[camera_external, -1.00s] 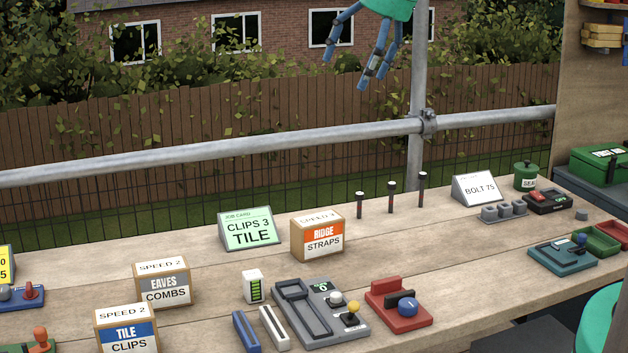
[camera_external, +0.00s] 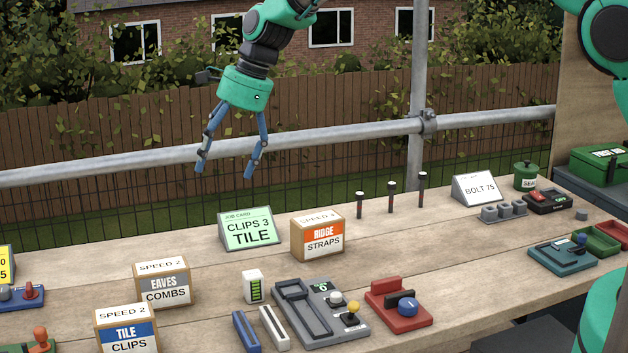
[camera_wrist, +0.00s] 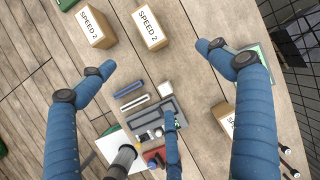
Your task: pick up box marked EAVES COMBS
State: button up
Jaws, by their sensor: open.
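The EAVES COMBS box (camera_external: 164,284) is a small brown carton with a grey and white front label and SPEED 2 on top. It stands upright on the bench at the left. In the wrist view a carton (camera_wrist: 150,28) marked SPEED 2 on top, by its place the same box, is at the top centre; its front label is hidden. My gripper (camera_external: 225,170) is open and empty, fingers pointing down, high above the bench. In the external picture it is above and right of the box. Its spread fingers (camera_wrist: 158,58) also show in the wrist view.
The TILE CLIPS box (camera_external: 126,330), also marked SPEED 2, stands close in front of the EAVES COMBS box. The RIDGE STRAPS box (camera_external: 317,236) and a green job card (camera_external: 250,230) stand to the right. A grey device (camera_external: 320,314) lies nearer the middle. A metal rail (camera_external: 300,142) runs behind the bench.

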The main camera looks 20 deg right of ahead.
aim_at(162, 269)
jog(key=a+f+m+p, duration=0.1)
jog(key=a+f+m, duration=0.1)
jog(key=a+f, duration=0.7)
jog(key=shift+s+a+f+g, duration=0.2)
jog(key=shift+s+f+g, duration=0.2)
jog(key=shift+f, duration=0.2)
jog(key=shift+f, duration=0.15)
jog(key=shift+x, duration=4.15)
jog(key=shift+a, duration=0.1)
jog(key=shift+x, duration=2.55)
jog(key=shift+f, duration=0.3)
